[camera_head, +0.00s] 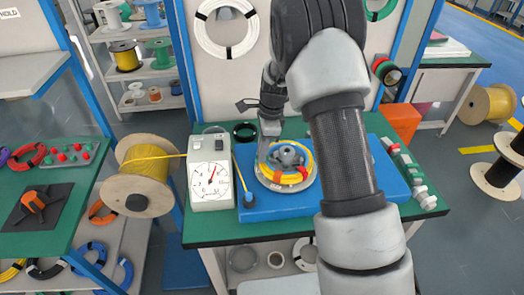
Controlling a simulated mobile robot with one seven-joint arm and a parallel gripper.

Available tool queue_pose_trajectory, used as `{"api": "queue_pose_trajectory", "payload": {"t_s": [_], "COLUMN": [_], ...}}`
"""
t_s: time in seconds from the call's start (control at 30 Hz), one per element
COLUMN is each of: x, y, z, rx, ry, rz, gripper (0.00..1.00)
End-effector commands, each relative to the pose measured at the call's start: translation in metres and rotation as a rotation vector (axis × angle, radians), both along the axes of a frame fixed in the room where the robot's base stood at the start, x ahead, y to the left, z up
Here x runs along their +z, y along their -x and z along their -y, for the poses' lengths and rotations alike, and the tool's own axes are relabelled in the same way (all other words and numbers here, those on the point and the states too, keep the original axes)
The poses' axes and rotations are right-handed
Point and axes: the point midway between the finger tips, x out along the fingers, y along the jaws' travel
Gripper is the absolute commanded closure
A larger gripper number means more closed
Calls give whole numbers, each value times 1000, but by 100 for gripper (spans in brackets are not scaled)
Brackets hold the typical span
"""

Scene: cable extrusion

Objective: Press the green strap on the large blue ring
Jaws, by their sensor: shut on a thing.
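My gripper (264,160) points down at the back left rim of a yellow cable coil (268,178). It is shut and appears to hold the coil's edge; the fingertips are small and partly hidden. The coil lies around a grey hub on a blue board (355,204). Blue rings (90,253) lie on the lower shelf at the left, far from my gripper. I cannot make out a green strap on any of them.
A white dial gauge (210,182) stands left of the board, beside a yellow cable spool (143,178). An orange box (402,121) is behind. My arm crosses above the board's right half.

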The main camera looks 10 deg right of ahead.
Motion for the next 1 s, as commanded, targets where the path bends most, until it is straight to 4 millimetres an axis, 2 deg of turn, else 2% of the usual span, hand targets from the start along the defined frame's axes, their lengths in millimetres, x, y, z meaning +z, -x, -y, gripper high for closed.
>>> {"api": "queue_pose_trajectory", "payload": {"t_s": [0.43, 0.47, 0.6, 0.87, 1.0], "x": [-4, -4, -4, -3, 5], "y": [2, 2, 2, 2, 1], "z": [0, 0, 0, 0, 0], "rx": [0, 0, 1, 1, 0], "ry": [1, 1, 1, 1, 1], "rz": [-7, -7, -6, -4, -3], "gripper": [99, 85, 65, 65, 65]}}
